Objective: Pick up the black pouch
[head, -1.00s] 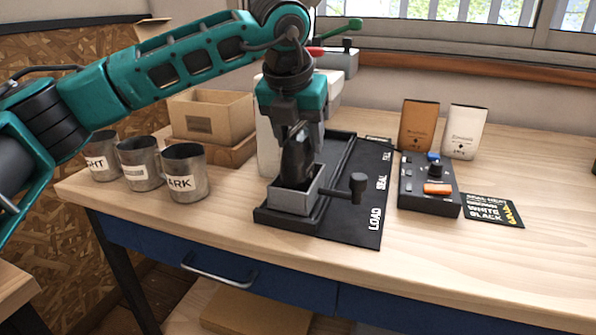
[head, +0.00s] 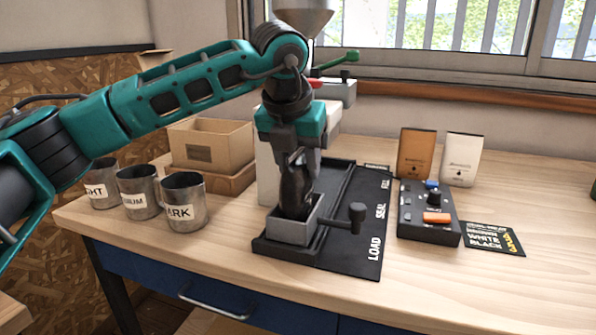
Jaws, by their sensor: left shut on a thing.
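The black pouch (head: 295,193) stands upright in the small grey open-topped holder (head: 291,231) at the LOAD end of the black mat (head: 357,240). My left gripper (head: 296,160) points down from above and is shut on the pouch's top. The pouch's lower end is hidden inside the holder. The gripper covers part of the pouch's upper end. My right gripper is not in view.
Several labelled metal cups, one reading ARK (head: 184,203), stand left. A cardboard box (head: 212,146) is behind them. A brown pouch (head: 416,154), a white pouch (head: 462,160) and a control box (head: 428,214) stand right. The front right tabletop is clear.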

